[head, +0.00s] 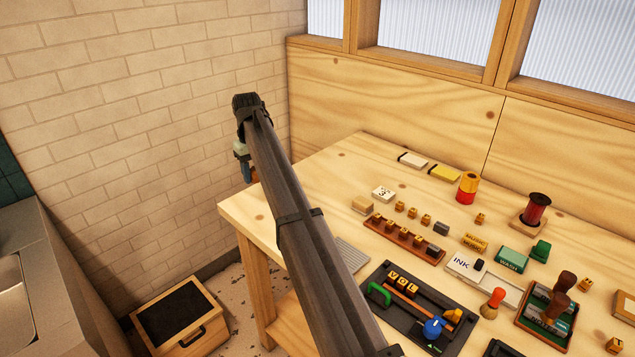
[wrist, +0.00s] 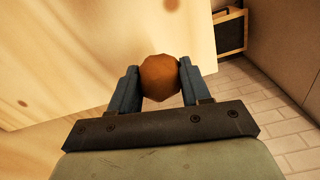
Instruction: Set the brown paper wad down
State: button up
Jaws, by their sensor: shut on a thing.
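The brown paper wad (wrist: 160,78) is a rounded, faceted lump held between the two blue-grey fingers of my gripper (wrist: 159,82) in the wrist view. The fingers press on it from both sides. In the head view my gripper (head: 248,172) hangs at the end of my arm, near the left end of the wooden table (head: 310,172). Only a small brown patch of the wad (head: 254,175) shows there, partly hidden by my arm. The wrist view shows pale wood behind the wad, with the table's edge close by. The wad's height above it is unclear.
Stamps, letter blocks (head: 405,233), a dark tray (head: 455,308) and a red spool (head: 537,208) crowd the table's middle and right. The table's far left part is bare. A wooden box with a black top (head: 182,315) stands on the floor by the brick wall (head: 150,130).

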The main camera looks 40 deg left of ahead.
jog(key=shift+r, duration=0.95)
jog(key=r, duration=0.3)
jog(key=w+r, duration=0.1)
jog(key=shift+d+r, duration=0.2)
jog(key=shift+d, duration=0.05)
jog(key=w+d+m, duration=1)
jog(key=w+d, duration=2.9)
jog(key=m, duration=1)
send_over(630, 271)
notch_tip(630, 271, down, 4)
jog(key=shift+f, duration=5.55)
